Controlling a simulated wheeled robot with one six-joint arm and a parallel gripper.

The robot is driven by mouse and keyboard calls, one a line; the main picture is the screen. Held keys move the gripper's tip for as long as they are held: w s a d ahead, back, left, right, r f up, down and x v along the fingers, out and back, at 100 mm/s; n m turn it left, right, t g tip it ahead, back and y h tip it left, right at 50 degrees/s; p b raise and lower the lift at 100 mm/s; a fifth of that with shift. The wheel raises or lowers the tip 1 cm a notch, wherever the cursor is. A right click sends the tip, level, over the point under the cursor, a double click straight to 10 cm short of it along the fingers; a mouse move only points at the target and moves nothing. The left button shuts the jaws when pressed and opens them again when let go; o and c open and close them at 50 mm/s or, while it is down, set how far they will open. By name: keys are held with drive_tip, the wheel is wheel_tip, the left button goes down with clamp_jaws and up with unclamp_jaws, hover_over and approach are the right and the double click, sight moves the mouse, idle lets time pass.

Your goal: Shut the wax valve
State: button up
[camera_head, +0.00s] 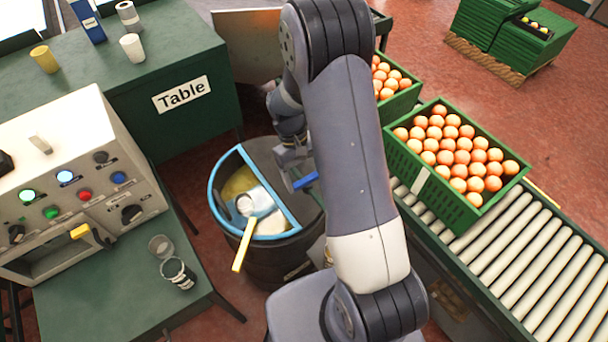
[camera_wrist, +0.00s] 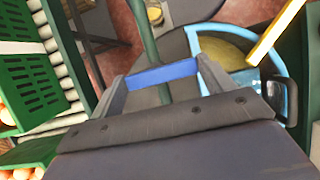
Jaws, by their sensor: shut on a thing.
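A short blue bar (camera_head: 306,181), which looks like the wax valve's handle, is at the right of a dark drum (camera_head: 272,262). My gripper (camera_head: 292,170) is over the drum's right side, with its jaws at the blue bar. In the wrist view the blue bar (camera_wrist: 162,74) spans between the two fingers of my gripper (camera_wrist: 160,84), which is shut on it. The valve's body and outlet cannot be made out, and my arm covers part of the area behind.
The drum has a blue-rimmed opening (camera_head: 218,180) with a yellow-handled ladle (camera_head: 243,245) in it. A green orange crate (camera_head: 430,185) sits on a roller conveyor (camera_head: 520,255) at right. A control panel (camera_head: 75,170) and green table (camera_head: 190,125) stand at left.

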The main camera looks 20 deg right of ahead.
drive_tip(key=o, duration=1)
drive_tip(key=shift+r, duration=0.1)
drive_tip(key=b+v, duration=0.1)
drive_tip(key=v, duration=0.9)
drive_tip(key=shift+w+r, duration=0.15)
drive_tip(key=shift+r, duration=0.15)
drive_tip(key=shift+f, duration=0.1)
